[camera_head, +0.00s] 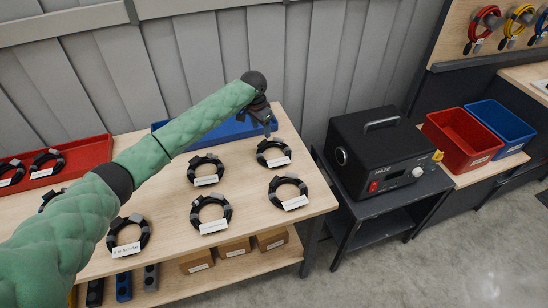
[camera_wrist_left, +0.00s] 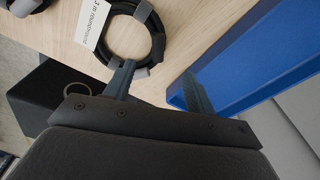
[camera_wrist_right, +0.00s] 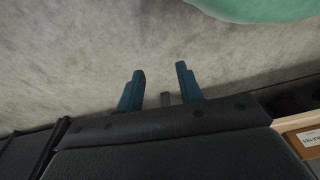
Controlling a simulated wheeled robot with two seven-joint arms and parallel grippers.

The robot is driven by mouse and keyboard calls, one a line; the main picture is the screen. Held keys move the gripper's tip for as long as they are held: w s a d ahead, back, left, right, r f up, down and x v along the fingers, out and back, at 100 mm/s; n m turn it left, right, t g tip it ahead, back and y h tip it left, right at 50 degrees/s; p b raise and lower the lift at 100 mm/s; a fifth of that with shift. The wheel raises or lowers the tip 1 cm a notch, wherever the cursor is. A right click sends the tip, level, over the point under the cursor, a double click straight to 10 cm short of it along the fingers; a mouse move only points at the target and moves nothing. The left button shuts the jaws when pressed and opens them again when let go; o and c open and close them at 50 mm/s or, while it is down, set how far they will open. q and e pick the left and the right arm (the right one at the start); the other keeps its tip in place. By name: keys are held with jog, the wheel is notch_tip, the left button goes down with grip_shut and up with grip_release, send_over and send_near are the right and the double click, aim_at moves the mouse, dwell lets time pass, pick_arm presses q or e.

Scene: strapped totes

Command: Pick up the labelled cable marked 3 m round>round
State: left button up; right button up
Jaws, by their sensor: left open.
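The cable marked 3 m round>round (camera_wrist_left: 158,45) is a black coil with grey clips and a white label (camera_wrist_left: 92,22) in the left wrist view. In the head view it appears to be the back right coil (camera_head: 262,146) on the wooden table. My left gripper (camera_head: 268,128) is open and empty, above the table's back edge beside the blue tray. In the left wrist view, the left gripper (camera_wrist_left: 158,75) has one finger near the coil's edge and the other over the tray. My right gripper (camera_wrist_right: 160,72) is open and empty above grey floor.
Several similar labelled coils lie on the table (camera_head: 165,205), one close in front (camera_head: 303,182). A blue tray (camera_head: 232,131) stands behind and a red tray (camera_head: 90,150) at left. A black machine (camera_head: 372,155) stands to the right, beyond a gap.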

aim_at(265, 144)
pick_arm(q)
jog(key=shift+f, duration=0.35)
jog(key=shift+w+d+f+p, duration=0.15)
jog(key=shift+f+p, duration=0.35)
jog(key=shift+f, duration=0.7)
jog(key=f+p, duration=0.1)
jog(key=f, duration=0.1)
jog(key=d+f+p, duration=0.1)
jog(key=f, duration=0.1)
jog(key=shift+p, duration=0.35)
jog(key=shift+f, duration=0.6)
pick_arm(e)
jog(key=s+d+f, duration=0.3)
jog(key=f, duration=0.2)
jog(key=shift+s, duration=0.3)
pick_arm(q)
jog(key=c, duration=1)
grip_shut()
jog(key=shift+r, duration=0.1)
